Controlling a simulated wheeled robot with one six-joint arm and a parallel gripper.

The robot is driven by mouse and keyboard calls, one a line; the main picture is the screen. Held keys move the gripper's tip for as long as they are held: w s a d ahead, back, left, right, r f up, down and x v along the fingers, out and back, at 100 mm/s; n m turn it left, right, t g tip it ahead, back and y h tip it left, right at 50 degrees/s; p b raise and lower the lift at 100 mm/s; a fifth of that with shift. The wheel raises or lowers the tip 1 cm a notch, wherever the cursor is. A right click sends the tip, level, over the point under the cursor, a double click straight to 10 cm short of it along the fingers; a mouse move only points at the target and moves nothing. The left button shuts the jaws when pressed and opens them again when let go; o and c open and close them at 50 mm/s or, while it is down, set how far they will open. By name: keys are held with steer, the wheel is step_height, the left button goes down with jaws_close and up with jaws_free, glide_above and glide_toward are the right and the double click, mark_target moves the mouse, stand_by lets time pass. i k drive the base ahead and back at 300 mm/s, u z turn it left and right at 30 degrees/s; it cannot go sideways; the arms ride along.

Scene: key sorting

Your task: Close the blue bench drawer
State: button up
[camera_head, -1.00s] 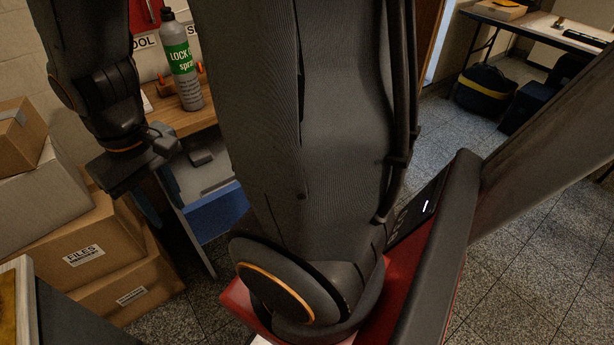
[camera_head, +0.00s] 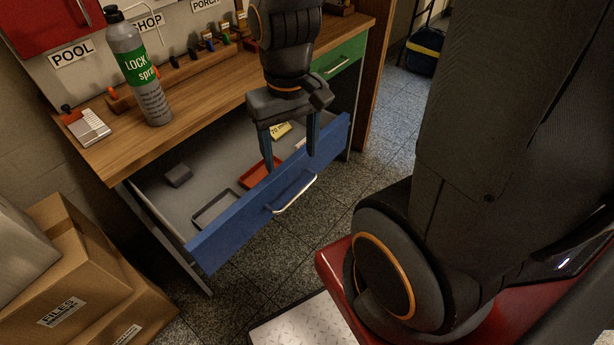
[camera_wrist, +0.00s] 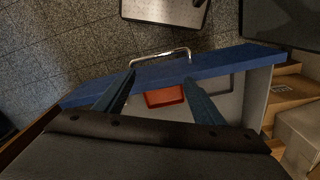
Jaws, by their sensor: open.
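The blue bench drawer (camera_head: 240,228) is pulled out from under the wooden worktop, with a silver bar handle (camera_head: 296,194) on its front. A red tray (camera_head: 259,173), a dark tray, a small grey block and a yellow labelled item lie inside it. My gripper (camera_head: 293,162) is above the drawer near its front panel, fingers pointing down and spread apart with nothing between them. In the wrist view the drawer front (camera_wrist: 220,62) and handle lie beyond the fingertips (camera_wrist: 163,80). I cannot tell whether a finger touches the panel.
A spray bottle (camera_head: 141,75) and a key rack stand on the worktop (camera_head: 190,110). A green drawer (camera_head: 345,57) is shut at the right. Cardboard boxes (camera_head: 75,270) are stacked at the lower left.

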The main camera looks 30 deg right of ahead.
mark_target(217, 155)
steer(key=u, duration=1.2)
steer(key=k, duration=0.65)
steer(key=z, duration=1.05)
